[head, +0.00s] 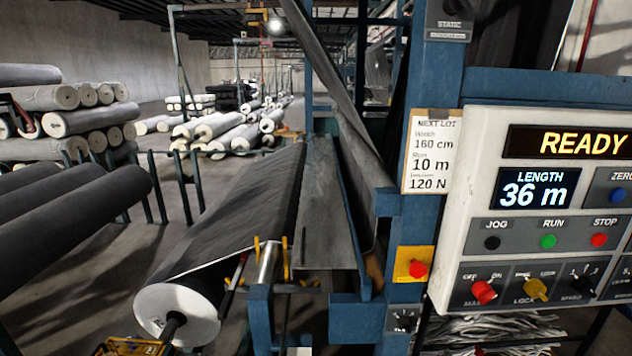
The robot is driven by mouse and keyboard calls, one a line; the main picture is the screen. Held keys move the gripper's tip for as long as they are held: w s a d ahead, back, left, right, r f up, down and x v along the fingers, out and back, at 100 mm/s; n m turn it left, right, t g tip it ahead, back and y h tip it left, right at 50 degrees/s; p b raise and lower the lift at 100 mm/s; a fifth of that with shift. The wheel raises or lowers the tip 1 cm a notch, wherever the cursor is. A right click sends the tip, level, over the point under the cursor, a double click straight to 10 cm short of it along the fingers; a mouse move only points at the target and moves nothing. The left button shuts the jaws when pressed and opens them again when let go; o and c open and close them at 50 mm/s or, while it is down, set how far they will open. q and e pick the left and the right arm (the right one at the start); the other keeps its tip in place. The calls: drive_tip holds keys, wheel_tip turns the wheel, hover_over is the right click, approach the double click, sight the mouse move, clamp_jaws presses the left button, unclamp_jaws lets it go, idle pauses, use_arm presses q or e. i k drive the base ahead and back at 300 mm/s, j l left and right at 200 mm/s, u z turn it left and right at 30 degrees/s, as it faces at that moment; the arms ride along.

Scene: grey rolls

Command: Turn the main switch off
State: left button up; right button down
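The control panel (457,215) stands at the right, its right side cut off by the picture edge. The main switch (484,292) is a red rotary knob at its lower left, under OFF and ON marks. I cannot tell clearly which mark the knob points to. The display above reads READY (583,143), and the length display (535,189) reads 36 m. Neither of my grippers shows in the head view.
Beside the main switch are a yellow lock knob (536,289) and a black speed knob (583,283). Jog, green run (548,241) and red stop (599,240) buttons sit above. A red button on a yellow box (416,268) is left of the panel. A large grey roll (180,312) lies at lower left.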

sight(482, 290)
drive_tip(key=k+j+u, duration=0.9)
drive_tip(key=j+u, duration=0.25)
drive_tip(key=z, duration=2.25)
